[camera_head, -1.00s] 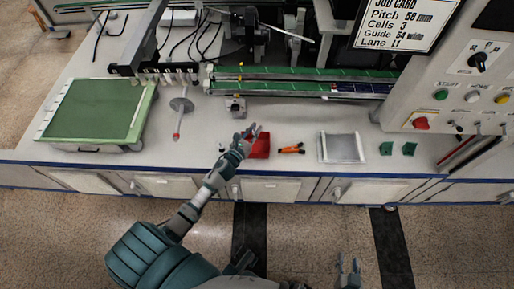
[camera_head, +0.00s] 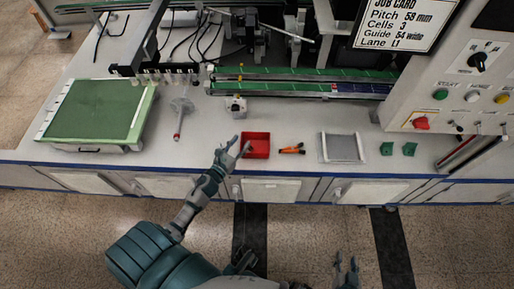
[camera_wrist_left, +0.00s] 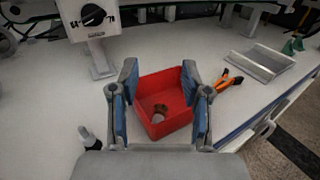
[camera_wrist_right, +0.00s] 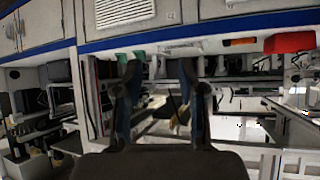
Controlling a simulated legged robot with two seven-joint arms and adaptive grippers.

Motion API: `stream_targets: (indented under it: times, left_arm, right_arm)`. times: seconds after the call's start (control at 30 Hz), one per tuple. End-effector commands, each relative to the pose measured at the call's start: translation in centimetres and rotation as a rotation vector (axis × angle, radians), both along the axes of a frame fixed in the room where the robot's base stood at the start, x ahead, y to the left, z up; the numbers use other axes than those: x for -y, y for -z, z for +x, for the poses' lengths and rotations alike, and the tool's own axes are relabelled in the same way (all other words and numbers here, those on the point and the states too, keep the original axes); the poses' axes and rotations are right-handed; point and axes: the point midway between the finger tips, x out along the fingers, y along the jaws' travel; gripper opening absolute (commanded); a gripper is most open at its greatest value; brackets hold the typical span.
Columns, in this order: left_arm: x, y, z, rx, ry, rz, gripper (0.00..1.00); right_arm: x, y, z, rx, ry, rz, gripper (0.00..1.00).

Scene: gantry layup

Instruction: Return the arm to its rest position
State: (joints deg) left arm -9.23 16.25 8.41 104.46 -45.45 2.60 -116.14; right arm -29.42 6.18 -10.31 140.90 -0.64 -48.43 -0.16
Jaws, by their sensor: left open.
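My left gripper (camera_head: 238,146) is open at the front edge of the bench, just left of the red bin (camera_head: 256,141). In the left wrist view its two fingers (camera_wrist_left: 160,88) stand apart with nothing between their tips, and the red bin (camera_wrist_left: 147,122) shows beyond and between them. A small brownish round piece (camera_wrist_left: 159,109) lies in the bin. My right gripper (camera_head: 346,268) hangs low in front of the bench, over the floor. In the right wrist view its fingers (camera_wrist_right: 160,80) are apart and empty.
Orange-handled pliers (camera_head: 292,149), a grey tray (camera_head: 343,148) and two green pieces (camera_head: 398,149) lie right of the bin. A small dial box (camera_head: 236,106) stands behind it. A green panel (camera_head: 95,110) and a stand (camera_head: 180,110) are at left. The floor in front is clear.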

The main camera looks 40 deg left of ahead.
Motion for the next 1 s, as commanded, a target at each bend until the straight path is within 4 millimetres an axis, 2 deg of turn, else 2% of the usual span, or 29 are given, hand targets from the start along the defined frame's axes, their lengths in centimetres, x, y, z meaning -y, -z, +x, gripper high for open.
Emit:
stream_targets:
  times: [0.1,0.27,0.53,0.8,0.9,0.97,1.0]
  left_arm:
    - [-0.4,0.3,-2.1,-0.002,-0.002,-0.004,0.47]
    - [-0.2,0.1,-3.4,-0.002,-0.002,-0.002,0.47]
    - [0.2,-0.1,-3.6,0.0,-0.001,0.005,0.47]
    - [-0.4,0.2,-3.7,-0.004,-0.007,-0.018,0.47]
    - [-0.5,0.4,-4.1,-0.02,-0.059,-0.157,0.47]
    - [-0.6,0.9,-4.9,-0.042,-0.128,-0.335,0.47]
    - [-0.5,1.4,-5.6,-0.061,-0.191,-0.493,0.47]
  right_arm:
    - [-0.2,-0.1,0.0,0.0,0.0,0.0,0.4]
    - [0.2,0.0,0.0,0.0,0.0,0.004,0.4]
    - [0.6,0.2,0.0,0.0,0.001,0.005,0.4]
    - [0.1,0.1,0.0,-0.003,0.0,0.002,0.4]
    - [0.2,0.7,-0.5,-0.039,0.001,-0.007,0.4]
    - [0.5,1.4,-1.2,-0.085,0.003,-0.018,0.4]
    - [0.8,2.1,-1.8,-0.125,0.004,-0.027,0.4]
